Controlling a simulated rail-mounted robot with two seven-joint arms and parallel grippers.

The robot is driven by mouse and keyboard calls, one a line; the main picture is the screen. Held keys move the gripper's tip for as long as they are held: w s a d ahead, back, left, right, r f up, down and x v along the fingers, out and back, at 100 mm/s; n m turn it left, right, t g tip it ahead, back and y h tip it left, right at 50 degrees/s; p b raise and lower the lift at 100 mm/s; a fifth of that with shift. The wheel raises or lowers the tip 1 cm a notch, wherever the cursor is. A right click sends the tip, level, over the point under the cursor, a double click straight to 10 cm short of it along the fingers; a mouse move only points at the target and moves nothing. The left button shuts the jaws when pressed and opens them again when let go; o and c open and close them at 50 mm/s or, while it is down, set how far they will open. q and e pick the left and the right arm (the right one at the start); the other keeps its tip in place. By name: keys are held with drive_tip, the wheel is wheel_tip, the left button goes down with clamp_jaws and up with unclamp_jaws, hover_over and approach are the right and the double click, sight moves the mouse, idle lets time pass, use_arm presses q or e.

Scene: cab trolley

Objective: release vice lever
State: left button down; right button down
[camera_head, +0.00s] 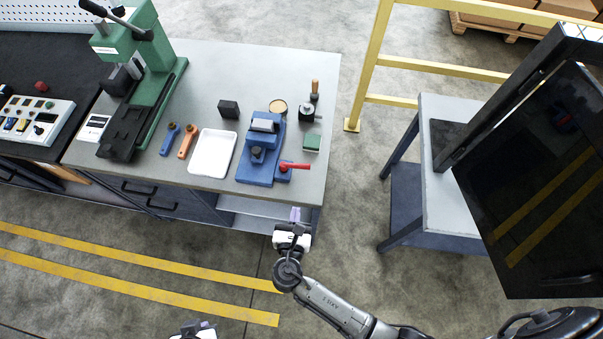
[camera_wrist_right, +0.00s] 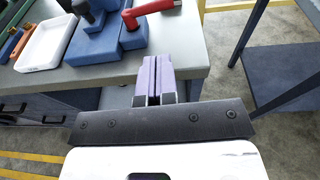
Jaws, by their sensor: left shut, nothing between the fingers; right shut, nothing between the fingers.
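The blue vice (camera_head: 255,171) stands near the front right of the grey workbench. Its red lever (camera_head: 296,166) sticks out to the right from a round red hub on the vice's right side. In the right wrist view the lever (camera_wrist_right: 152,9) and the vice base (camera_wrist_right: 92,48) show at the top. My right gripper (camera_head: 296,214) is just off the bench's front edge, below the lever in the picture and apart from it. Its purple fingers (camera_wrist_right: 155,80) are together and empty. My left gripper (camera_head: 203,327) shows only partly at the bottom edge, away from the bench.
A white tray (camera_head: 213,153) and orange and blue tools lie left of the vice. A green press (camera_head: 165,95) stands further left. A green block (camera_head: 312,142) and a black holder sit behind the lever. A side table (camera_head: 440,215) stands right, past clear floor.

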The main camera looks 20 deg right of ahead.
sight(303, 168)
drive_tip(key=shift+w, duration=0.1)
drive_tip(key=x, duration=1.2)
drive_tip(key=shift+w+d, duration=0.15)
drive_tip(key=shift+d, duration=0.05)
drive_tip(key=shift+w+d+f, duration=0.15)
drive_tip(key=shift+w+d, duration=0.1)
drive_tip(key=shift+w, duration=0.35)
drive_tip(key=shift+d, duration=0.1)
drive_tip(key=shift+d, duration=0.1)
